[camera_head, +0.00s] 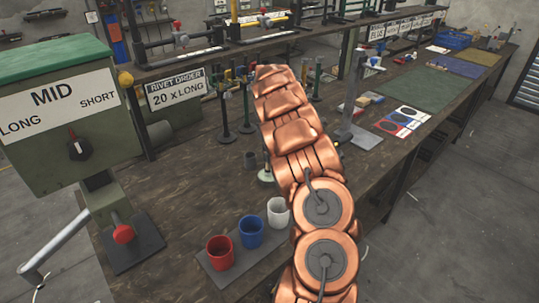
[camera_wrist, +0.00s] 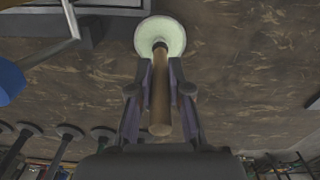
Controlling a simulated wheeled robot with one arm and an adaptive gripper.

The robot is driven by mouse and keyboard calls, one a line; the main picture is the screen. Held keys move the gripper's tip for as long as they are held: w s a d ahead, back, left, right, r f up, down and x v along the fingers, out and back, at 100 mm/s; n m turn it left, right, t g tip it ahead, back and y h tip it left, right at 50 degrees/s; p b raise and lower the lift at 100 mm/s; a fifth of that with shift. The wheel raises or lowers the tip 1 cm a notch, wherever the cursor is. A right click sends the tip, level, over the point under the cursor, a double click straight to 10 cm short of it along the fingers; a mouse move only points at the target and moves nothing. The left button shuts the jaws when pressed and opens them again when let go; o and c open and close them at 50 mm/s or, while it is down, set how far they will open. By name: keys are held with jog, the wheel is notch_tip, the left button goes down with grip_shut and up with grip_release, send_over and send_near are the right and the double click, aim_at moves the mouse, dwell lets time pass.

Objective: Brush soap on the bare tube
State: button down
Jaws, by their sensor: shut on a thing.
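In the wrist view my gripper (camera_wrist: 161,72) is shut on a brush with a wooden handle (camera_wrist: 160,112). The brush's dark end (camera_wrist: 160,46) points at a round pale green soap dish (camera_wrist: 173,34) on the bench. The brush end overlaps the dish; I cannot tell if it touches. The dish also shows in the head view (camera_head: 265,177), partly behind my copper arm, which hides my gripper there. Several upright posts on round bases (camera_head: 224,137) stand behind the dish. I cannot tell which tube is bare.
Red (camera_head: 220,253), blue (camera_head: 251,233) and white (camera_head: 278,213) cups stand on a mat at the bench's front. A green press (camera_head: 55,130) is at left. A grey stand (camera_head: 353,105) is right of my arm.

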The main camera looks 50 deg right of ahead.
jog(key=shift+f, duration=0.1)
jog(key=shift+r, duration=3.55)
jog(key=shift+a, duration=0.1)
